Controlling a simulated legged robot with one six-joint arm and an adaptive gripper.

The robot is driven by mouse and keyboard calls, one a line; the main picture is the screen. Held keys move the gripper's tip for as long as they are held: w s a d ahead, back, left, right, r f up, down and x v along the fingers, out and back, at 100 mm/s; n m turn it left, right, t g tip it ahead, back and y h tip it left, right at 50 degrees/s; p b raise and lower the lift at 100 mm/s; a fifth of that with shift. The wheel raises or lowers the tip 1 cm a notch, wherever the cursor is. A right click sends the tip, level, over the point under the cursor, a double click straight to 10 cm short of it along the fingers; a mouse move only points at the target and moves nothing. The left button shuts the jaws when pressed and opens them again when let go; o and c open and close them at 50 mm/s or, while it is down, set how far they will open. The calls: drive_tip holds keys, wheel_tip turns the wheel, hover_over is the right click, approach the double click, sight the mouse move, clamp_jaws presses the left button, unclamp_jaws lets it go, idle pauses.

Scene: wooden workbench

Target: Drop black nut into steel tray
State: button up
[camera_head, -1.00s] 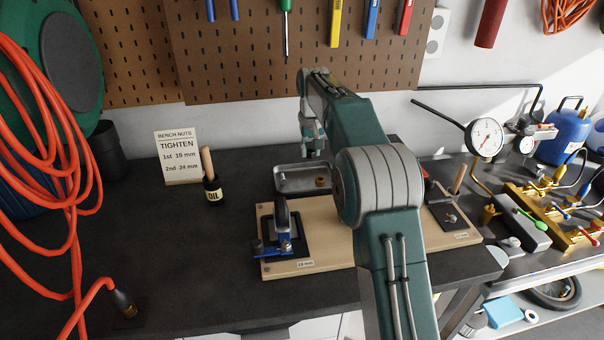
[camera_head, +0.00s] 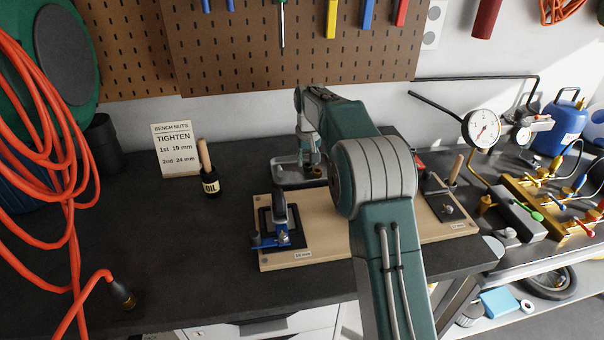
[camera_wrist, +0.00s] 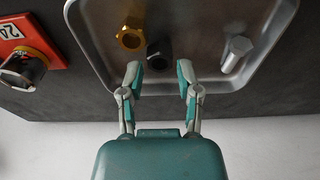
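The steel tray (camera_head: 288,182) lies on the bench behind the wooden board; it fills the upper part of the wrist view (camera_wrist: 205,88). The black nut (camera_wrist: 158,56) shows in the wrist view over the tray floor, just ahead of the gap between my fingertips, and appears to rest in the tray. I cannot make it out in the head view. My gripper (camera_wrist: 160,80) is open, with a finger on each side of the nut's line and clear space between them. In the head view my gripper (camera_head: 308,162) points down at the tray.
A brass nut (camera_wrist: 130,36) is beside the black nut, and a steel piece (camera_wrist: 237,52) is at the tray's right. A red block marked 24 (camera_wrist: 28,45) is left of the tray.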

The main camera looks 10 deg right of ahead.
sight(308, 175)
drive_tip(key=shift+o, duration=0.3)
drive_tip(key=shift+r, duration=0.1)
drive_tip(key=shift+r, duration=0.35)
wheel_tip(308, 175, up, 11)
drive_tip(key=s, duration=0.1)
drive_tip(key=shift+s, duration=0.15)
drive_tip(key=shift+s, duration=0.1)
drive_tip(key=s+r+t, duration=0.1)
drive_tip(key=s+r, duration=0.3)
drive_tip(key=s, duration=0.5)
drive_tip(key=s+r+t, duration=0.1)
drive_tip(key=s+r, duration=0.3)
drive_tip(key=s, duration=0.6)
drive_tip(key=s+f+t, duration=0.1)
drive_tip(key=s+f, duration=0.3)
drive_tip(key=s, duration=0.7)
drive_tip(key=s+f+t, duration=0.1)
drive_tip(key=s+f, duration=0.4)
drive_tip(key=s, duration=0.5)
drive_tip(key=shift+s+f, duration=0.3)
drive_tip(key=shift+s, duration=0.05)
